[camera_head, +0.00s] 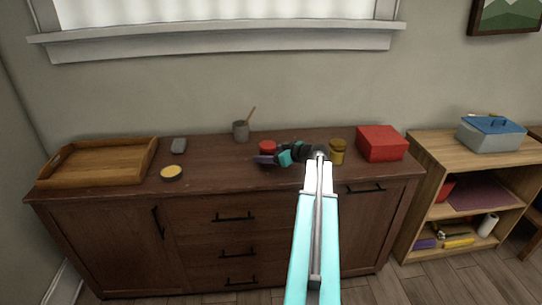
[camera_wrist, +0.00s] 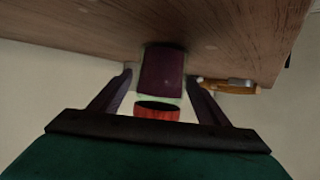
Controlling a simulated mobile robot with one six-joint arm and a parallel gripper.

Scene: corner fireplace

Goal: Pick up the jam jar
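The jam jar (camera_wrist: 161,72) shows upside down in the wrist view, with dark purple contents and a red lid (camera_wrist: 157,111). It stands upright on the dark wooden cabinet. In the wrist view the two fingers of my gripper (camera_wrist: 159,76) are apart, one on each side of the jar. The fingertips are close to the glass; I cannot tell whether they touch it.
On the cabinet (camera_head: 120,190) are a wooden tray (camera_head: 60,181), a yellow-topped tin (camera_head: 171,172), a grey block (camera_head: 179,146), a grey cup with a stick (camera_head: 240,131), a mustard-coloured jar (camera_head: 337,153) and a red box (camera_head: 381,143). A shelf (camera_head: 430,150) stands at the right.

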